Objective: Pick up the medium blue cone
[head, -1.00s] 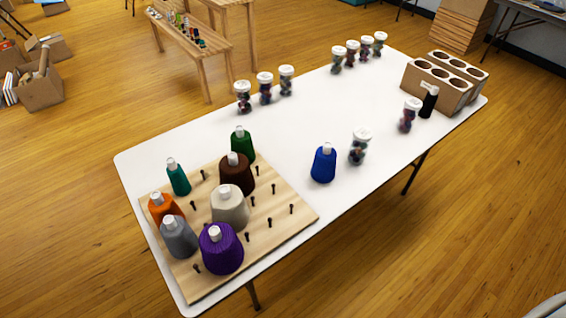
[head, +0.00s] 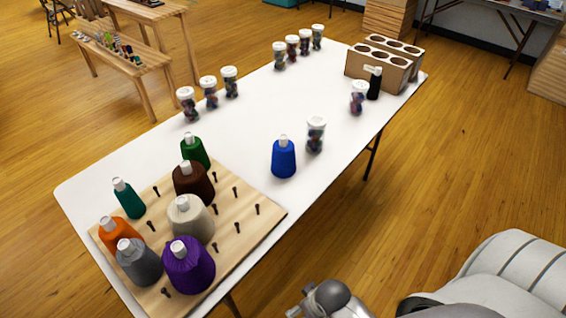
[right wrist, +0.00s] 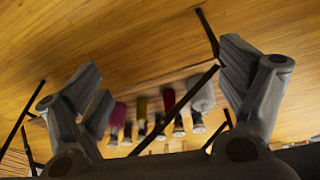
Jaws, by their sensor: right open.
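The blue cone (head: 284,158) with a white tip stands upright on the white table (head: 245,128), near its long front edge. It stands apart from the pegboard, with a lidded jar (head: 316,134) close to its right. Part of my right arm shows at the bottom right of the head view, below the table edge and well away from the cone. In the right wrist view my right gripper (right wrist: 163,78) has its fingers spread wide with nothing between them. The blue cone cannot be made out in that view. My left gripper is not in view.
A wooden pegboard (head: 225,232) at the near left holds several cones, including purple (head: 188,267), cream (head: 190,218) and brown (head: 194,183). More lidded jars line the far edge. A holed box (head: 378,68) and a black bottle (head: 374,84) stand at the far right. The table's middle is clear.

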